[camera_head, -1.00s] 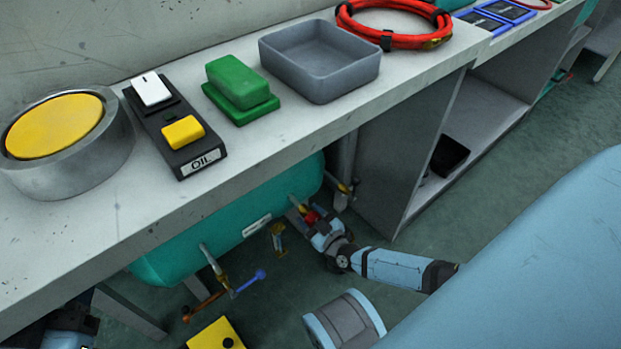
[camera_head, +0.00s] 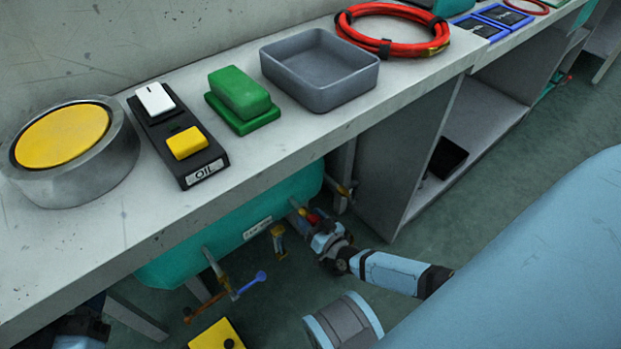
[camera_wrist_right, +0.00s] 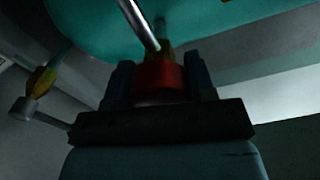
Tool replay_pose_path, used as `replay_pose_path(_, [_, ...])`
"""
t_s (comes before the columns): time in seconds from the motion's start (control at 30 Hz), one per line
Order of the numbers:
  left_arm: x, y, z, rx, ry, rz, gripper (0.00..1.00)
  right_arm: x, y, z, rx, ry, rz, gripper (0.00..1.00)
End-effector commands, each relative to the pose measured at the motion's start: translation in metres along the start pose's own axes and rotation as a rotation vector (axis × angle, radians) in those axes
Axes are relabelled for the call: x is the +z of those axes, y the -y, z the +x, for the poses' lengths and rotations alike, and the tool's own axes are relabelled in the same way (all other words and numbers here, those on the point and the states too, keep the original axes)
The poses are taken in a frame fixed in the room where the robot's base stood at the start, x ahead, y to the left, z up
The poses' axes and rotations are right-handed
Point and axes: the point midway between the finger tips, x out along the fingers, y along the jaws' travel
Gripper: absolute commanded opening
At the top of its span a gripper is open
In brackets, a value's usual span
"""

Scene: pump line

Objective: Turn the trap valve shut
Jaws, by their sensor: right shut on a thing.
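A teal tank (camera_head: 265,220) hangs under the bench. At its right end a short pipe carries a small red valve knob (camera_head: 313,216). My right gripper (camera_head: 319,226) is at this knob, below the tank. In the right wrist view the red knob (camera_wrist_right: 158,80) sits between the two dark fingers, which are shut on it. A metal rod and a brass-coloured fitting show just above the knob. The fingers hide the knob's sides. Part of my left arm shows at the bottom left corner; its jaws cannot be made out.
Left of the gripper, a valve with a blue lever (camera_head: 251,285) and an orange handle (camera_head: 203,307) hangs under the tank. A brass-coloured fitting (camera_head: 278,241) is nearer. A yellow box (camera_head: 217,335) is below. The bench top (camera_head: 120,225) overhangs the tank; a cabinet panel (camera_head: 400,170) stands to the right.

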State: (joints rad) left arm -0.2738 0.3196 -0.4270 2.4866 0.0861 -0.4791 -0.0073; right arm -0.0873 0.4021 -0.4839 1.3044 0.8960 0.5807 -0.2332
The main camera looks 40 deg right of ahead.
Motion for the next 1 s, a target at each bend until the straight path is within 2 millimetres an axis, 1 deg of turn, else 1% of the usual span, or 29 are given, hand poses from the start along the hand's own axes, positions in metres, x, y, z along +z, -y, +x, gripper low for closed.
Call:
replay_pose_path(0.57, [-0.0015,-0.0009,0.0009,-0.004,0.0,-0.02,0.43,0.0012,-0.0009,-0.0005,0.001,0.001,0.546,0.26])
replay_pose_path(0.8, [0.001,0.0,0.0007,-0.004,-0.003,-0.004,0.43,0.0017,-0.0012,-0.0006,0.001,0.001,0.768,0.26])
replay_pose_path(1.0, [0.0018,0.0021,0.0006,-0.002,-0.008,0.023,0.43,0.002,-0.0012,-0.0007,0.0,0.001,0.925,0.26])
